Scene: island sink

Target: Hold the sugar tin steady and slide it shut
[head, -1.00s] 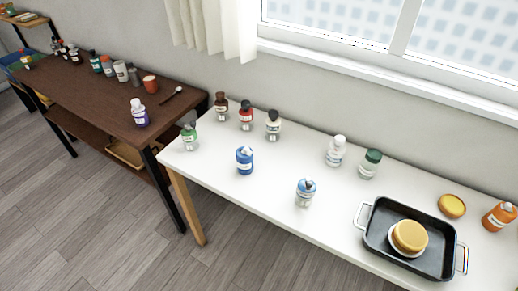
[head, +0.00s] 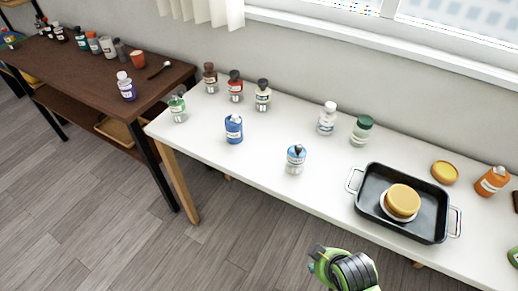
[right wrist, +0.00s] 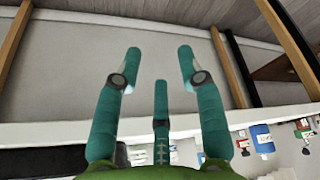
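I cannot pick out a tin marked as sugar; the labels are too small to read. Several small containers stand on the white table (head: 262,168), among them a blue bottle (head: 233,130) and a clear bottle with a blue label (head: 295,160). My right gripper (right wrist: 160,65) is open in the right wrist view, its teal fingers spread with nothing between them. The white table and some bottles, including a blue one (right wrist: 262,140), lie beyond it at the bottom of that view. A green and black part of my arm shows low in the head view. My left gripper is not in view.
A black tray (head: 372,188) holds a yellow-topped round item (head: 403,200). A yellow disc (head: 445,172) and an orange bottle (head: 491,181) stand right of it. A brown table (head: 80,68) with more containers stands left. The white table's front middle is mostly clear.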

